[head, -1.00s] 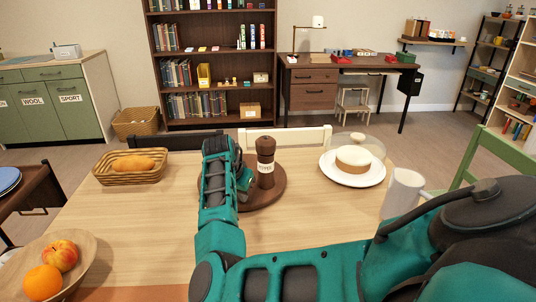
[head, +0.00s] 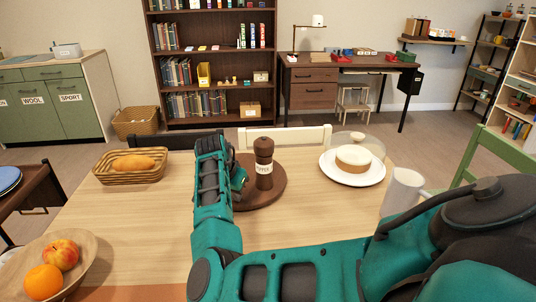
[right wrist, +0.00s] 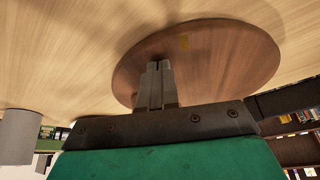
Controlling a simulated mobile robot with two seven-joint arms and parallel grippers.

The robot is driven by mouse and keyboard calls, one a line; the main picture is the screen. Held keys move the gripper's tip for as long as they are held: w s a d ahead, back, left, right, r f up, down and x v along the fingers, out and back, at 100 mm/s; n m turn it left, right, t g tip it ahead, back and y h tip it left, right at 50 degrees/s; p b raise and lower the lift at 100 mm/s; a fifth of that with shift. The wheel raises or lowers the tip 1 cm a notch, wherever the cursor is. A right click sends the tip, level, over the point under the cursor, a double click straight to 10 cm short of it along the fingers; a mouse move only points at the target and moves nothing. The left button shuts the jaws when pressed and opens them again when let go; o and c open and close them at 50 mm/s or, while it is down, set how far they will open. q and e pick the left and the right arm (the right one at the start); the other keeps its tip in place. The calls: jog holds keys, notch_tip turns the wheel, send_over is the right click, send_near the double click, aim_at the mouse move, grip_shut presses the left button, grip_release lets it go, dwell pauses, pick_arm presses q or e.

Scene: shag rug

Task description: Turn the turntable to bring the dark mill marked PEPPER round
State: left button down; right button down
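The round dark wooden turntable (head: 273,195) lies on the table, its left part hidden behind my right arm. The dark brown mill (head: 264,170) stands upright on it, its pale label, which reads PEPPER, facing me. My right gripper shows in the right wrist view (right wrist: 155,75) with its fingers together and nothing seen between them. The fingers overlap the turntable (right wrist: 235,60) there, which has a small yellowish mark. I cannot tell whether they touch it. In the head view the right hand is at the turntable's left side. My left gripper is out of view.
A bread basket (head: 128,177) is at the left. A cake on a white plate (head: 352,176), with a clear dome behind, is right of the turntable. A white mug (head: 402,192) stands near my right arm. A fruit bowl (head: 82,268) is at the front left.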

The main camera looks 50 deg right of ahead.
jog(key=shift+a+f, duration=0.15)
jog(key=shift+f, duration=0.1)
jog(key=shift+w+a, duration=0.4)
jog(key=shift+w, duration=0.25)
dwell(0.3)
jog(key=shift+w+a+b, duration=0.35)
jog(key=shift+w, duration=0.35)
jog(key=shift+w+a+b, duration=0.3)
jog(key=shift+w+b, duration=0.1)
jog(key=shift+w, duration=0.35)
dwell(0.3)
jog(key=shift+w+a+b, duration=0.15)
jog(key=shift+w+b, duration=0.45)
